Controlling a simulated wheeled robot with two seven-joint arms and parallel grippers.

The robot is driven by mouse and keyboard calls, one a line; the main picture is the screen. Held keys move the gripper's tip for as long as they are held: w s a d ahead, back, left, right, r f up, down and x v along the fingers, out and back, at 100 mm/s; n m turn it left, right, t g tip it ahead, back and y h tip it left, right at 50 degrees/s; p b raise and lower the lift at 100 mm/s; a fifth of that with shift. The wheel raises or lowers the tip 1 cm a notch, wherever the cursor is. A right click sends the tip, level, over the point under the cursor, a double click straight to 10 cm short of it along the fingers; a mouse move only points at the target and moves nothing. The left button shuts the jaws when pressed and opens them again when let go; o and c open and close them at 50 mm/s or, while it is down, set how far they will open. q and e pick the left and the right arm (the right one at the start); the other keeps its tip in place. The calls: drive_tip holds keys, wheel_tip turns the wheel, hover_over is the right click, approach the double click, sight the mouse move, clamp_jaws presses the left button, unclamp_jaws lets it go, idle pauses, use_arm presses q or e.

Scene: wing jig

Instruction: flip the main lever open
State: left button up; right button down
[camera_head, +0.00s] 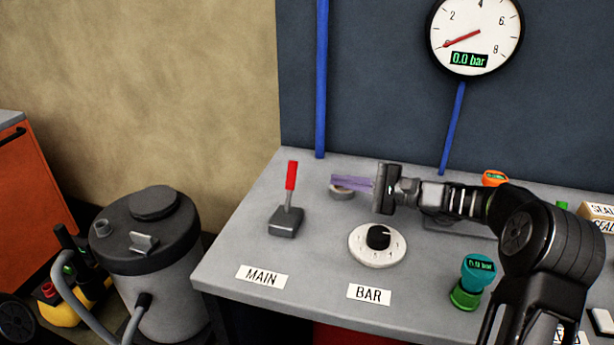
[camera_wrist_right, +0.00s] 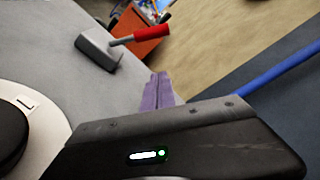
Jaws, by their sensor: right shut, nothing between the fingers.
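The main lever (camera_head: 290,190) has a red grip on a thin grey stem. It rises from a dark grey base (camera_head: 285,221) on the left of the bench, behind the MAIN label (camera_head: 264,276), and stands nearly upright. My right gripper (camera_head: 334,182) is to the right of the lever with its purple fingers pointing left at it. The fingers are together and empty, apart from the lever by a clear gap. In the right wrist view the red grip (camera_wrist_right: 140,34) is beyond the fingers (camera_wrist_right: 158,92). My left gripper is not in view.
A white dial with a black knob (camera_head: 378,238) sits near my right gripper, behind the BAR label (camera_head: 369,293). A gauge (camera_head: 475,36) reads 0.0 bar. A teal device (camera_head: 478,272) stands at the right. The bench (camera_head: 232,240) around the lever is clear.

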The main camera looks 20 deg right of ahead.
sight(290, 185)
drive_tip(key=p+x, duration=0.2)
drive_tip(key=x, duration=0.7)
drive_tip(key=shift+w+a, duration=0.2)
drive_tip(key=shift+a, duration=0.05)
drive_tip(key=shift+s+a+r+p, duration=0.3)
drive_tip(key=shift+s+r, duration=0.15)
drive_tip(key=shift+s, duration=0.15)
drive_tip(key=shift+s+a+r+p, duration=0.25)
drive_tip(key=shift+s+r, duration=0.15)
drive_tip(key=shift+s, duration=0.15)
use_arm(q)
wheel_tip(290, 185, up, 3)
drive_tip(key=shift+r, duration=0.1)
use_arm(e)
drive_tip(key=shift+s+a, duration=0.15)
drive_tip(key=shift+s, duration=0.15)
